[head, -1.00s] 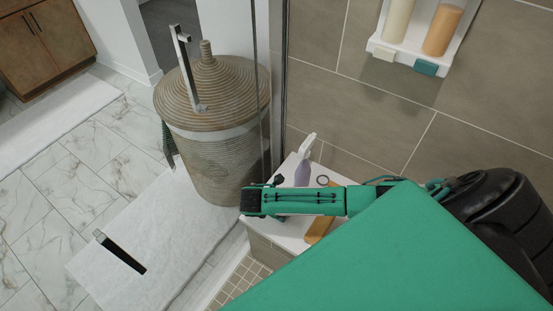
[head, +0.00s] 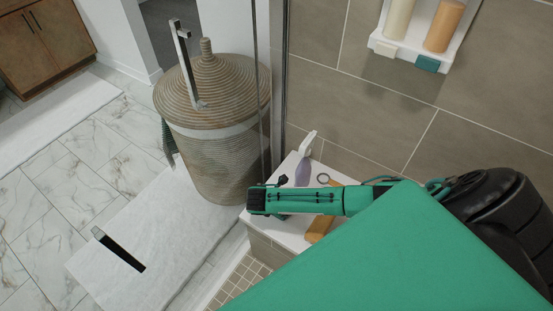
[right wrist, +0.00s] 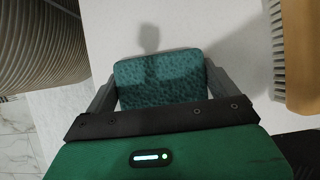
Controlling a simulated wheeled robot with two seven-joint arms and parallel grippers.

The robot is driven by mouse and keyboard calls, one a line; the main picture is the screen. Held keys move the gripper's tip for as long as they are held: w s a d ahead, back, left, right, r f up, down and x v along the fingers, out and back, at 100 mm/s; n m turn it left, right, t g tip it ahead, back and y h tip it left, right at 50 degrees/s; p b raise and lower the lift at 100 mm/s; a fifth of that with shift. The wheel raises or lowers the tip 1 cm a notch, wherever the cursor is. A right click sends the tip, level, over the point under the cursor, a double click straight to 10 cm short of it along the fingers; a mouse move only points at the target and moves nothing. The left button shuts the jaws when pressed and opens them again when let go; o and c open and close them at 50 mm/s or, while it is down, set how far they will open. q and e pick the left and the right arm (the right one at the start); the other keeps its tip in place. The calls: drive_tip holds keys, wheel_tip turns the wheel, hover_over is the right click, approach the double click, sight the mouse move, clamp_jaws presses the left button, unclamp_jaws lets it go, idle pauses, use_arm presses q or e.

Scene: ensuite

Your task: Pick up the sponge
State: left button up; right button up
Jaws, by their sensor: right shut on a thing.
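The sponge (right wrist: 160,80) is a teal, speckled block, seen in the right wrist view. My right gripper (right wrist: 160,92) is shut on it, with one grey finger against each side. Pale surface shows behind it; I cannot tell whether the sponge touches it. In the head view my right gripper (head: 268,200) is over the white bench, and the sponge beneath it is hidden. My left gripper is not in view.
On the white bench (head: 291,232) are a purple spray bottle (head: 303,172) and a wooden brush (head: 319,228), which is close right of the gripper. A wicker basket (head: 215,150) stands left. A wall shelf (head: 408,50) holds bottles.

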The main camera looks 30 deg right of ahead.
drive_tip(key=shift+r, duration=0.15)
drive_tip(key=shift+r, duration=0.3)
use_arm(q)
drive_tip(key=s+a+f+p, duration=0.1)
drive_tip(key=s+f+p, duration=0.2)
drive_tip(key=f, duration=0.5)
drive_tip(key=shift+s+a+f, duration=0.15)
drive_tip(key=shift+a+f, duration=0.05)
use_arm(e)
wheel_tip(320, 180, up, 19)
drive_tip(key=shift+o, duration=0.5)
drive_tip(key=shift+c, duration=0.2)
